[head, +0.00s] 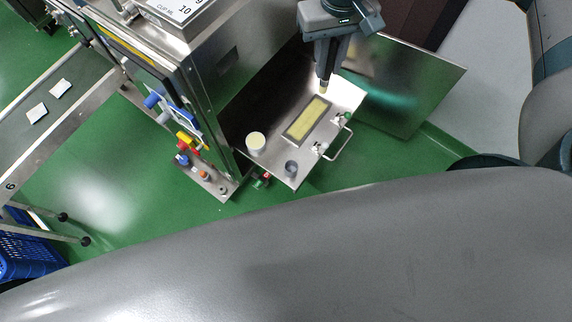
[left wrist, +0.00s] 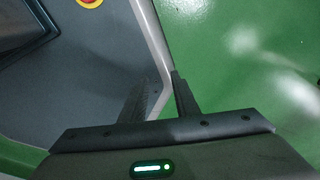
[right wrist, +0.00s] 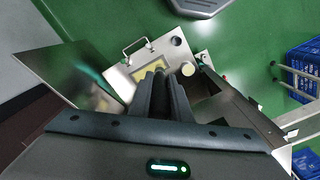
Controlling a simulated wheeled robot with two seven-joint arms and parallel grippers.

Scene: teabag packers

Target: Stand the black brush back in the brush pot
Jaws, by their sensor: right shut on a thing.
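My right gripper (head: 325,80) is above the far side of the steel shelf (head: 274,172), pointing down. It is shut on what I take to be the black brush; the fingers hide most of it. A small pale tip (head: 323,90) shows below the fingers in the head view. In the right wrist view the gripper (right wrist: 161,82) fingers are close together. A small dark grey pot (head: 291,167), likely the brush pot, stands at the shelf's near corner, apart from the gripper. My left gripper (left wrist: 158,80) is empty, its fingers apart; the head view does not show it.
A pale-topped round tub (head: 256,143) stands left of a framed yellow panel (head: 307,120) on the shelf. A handle (head: 342,145) sticks out from the shelf's edge. The steel machine (head: 195,85) rises at left, and an open metal door (head: 420,85) stands at right.

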